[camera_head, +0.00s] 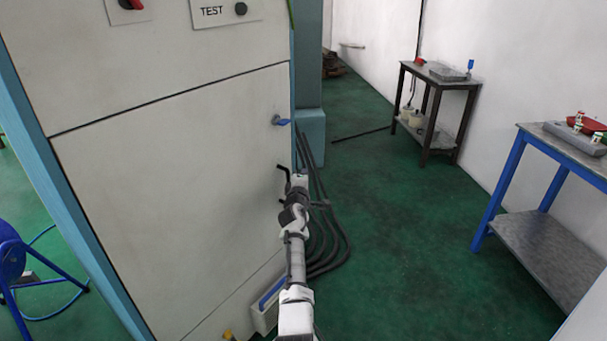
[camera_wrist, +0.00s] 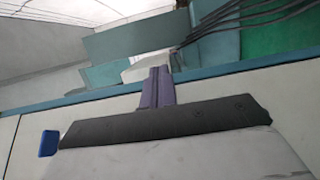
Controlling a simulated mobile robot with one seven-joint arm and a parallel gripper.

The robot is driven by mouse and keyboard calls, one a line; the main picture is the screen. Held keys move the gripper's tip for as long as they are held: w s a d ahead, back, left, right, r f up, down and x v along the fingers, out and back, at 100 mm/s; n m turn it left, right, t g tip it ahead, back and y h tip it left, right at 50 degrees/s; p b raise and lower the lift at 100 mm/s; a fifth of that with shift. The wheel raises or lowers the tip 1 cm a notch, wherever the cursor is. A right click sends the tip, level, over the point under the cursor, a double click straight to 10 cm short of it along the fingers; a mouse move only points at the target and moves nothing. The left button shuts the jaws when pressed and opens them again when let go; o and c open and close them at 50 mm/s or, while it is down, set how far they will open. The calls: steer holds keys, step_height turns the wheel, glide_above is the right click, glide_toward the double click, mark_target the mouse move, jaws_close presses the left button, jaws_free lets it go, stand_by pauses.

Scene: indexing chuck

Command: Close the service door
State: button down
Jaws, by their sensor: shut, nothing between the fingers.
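The service door (camera_head: 170,190) is the large pale lower panel of the cabinet in the head view. It looks about flush with the panel above, along a dark seam; I cannot tell whether it is latched. A blue handle (camera_head: 282,121) sits near its upper right corner, and a blue piece, likely this handle, shows in the wrist view (camera_wrist: 48,143). My gripper (camera_head: 298,182) is below the handle at the door's right edge. In the wrist view my gripper's fingers (camera_wrist: 157,75) are together and empty, over the teal cabinet edge. I cannot tell whether they touch the door.
Dark hoses (camera_head: 335,235) hang and curve to the floor just right of the cabinet. A blue-legged table (camera_head: 545,135) stands at right, a dark table (camera_head: 440,80) further back. The green floor between is mostly clear. A blue stand (camera_head: 15,260) is at far left.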

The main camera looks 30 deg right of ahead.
steer(key=s+d+p, duration=0.2)
steer(key=s+d, duration=0.2)
steer(key=s, duration=0.5)
steer(key=shift+s, duration=0.2)
steer(key=shift+d+f, duration=0.1)
